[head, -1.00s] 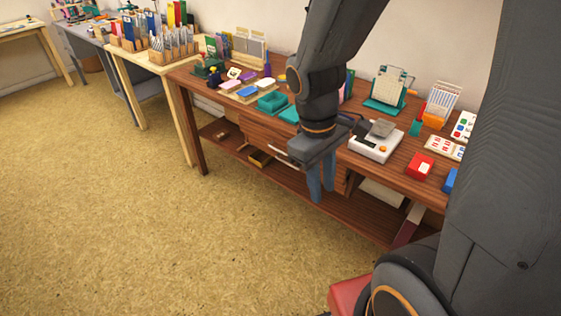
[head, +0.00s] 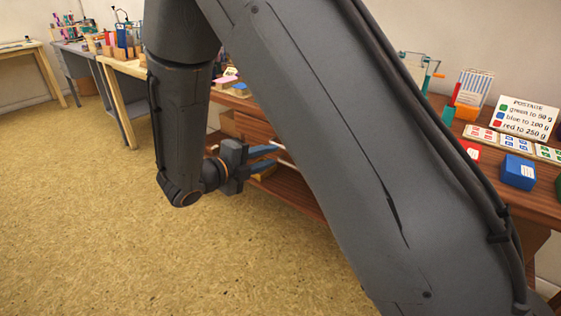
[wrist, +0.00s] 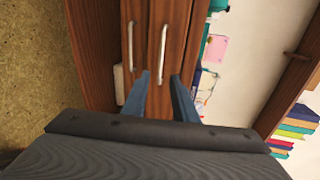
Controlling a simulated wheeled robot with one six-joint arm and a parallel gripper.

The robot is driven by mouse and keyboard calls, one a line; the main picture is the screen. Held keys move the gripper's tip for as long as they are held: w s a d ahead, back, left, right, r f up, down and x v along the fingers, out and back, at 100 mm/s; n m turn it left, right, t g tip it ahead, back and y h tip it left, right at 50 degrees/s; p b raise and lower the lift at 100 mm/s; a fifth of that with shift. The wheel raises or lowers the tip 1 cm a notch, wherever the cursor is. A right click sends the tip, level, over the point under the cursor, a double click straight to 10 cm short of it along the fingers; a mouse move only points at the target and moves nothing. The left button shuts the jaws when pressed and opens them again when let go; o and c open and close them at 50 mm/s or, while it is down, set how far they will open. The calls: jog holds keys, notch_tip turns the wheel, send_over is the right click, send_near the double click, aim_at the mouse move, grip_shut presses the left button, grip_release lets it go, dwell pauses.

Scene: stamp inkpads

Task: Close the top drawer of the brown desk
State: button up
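The brown desk (head: 318,207) stands behind my arm in the head view, which hides much of its front. The wrist view shows two wooden drawer fronts side by side, turned on their side. The top drawer (wrist: 177,28) is the right one, with a pale bar handle (wrist: 162,50); the lower drawer's handle (wrist: 130,45) is to its left. How far the top drawer stands out is unclear. My gripper (head: 272,156) is open and empty, its fingers pointing at the drawers. In the wrist view my gripper (wrist: 160,74) has its fingertips either side of the top handle's near end; contact is unclear.
A blue box (head: 518,172), a postage sign (head: 526,118) and stamp cards stand on the desk's right part. A pale wooden table (head: 122,75) adjoins at the left. The yellowish floor (head: 90,230) in front is clear.

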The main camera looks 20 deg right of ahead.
jog(key=w+b+x, duration=0.1)
jog(key=x, duration=0.6)
jog(key=shift+w+n+t+b, duration=0.2)
jog(key=shift+n+t+b, duration=0.1)
jog(key=shift+n+b, duration=0.1)
jog(key=shift+a+f, duration=0.1)
jog(key=shift+a, duration=0.05)
grip_shut()
dwell(1.0)
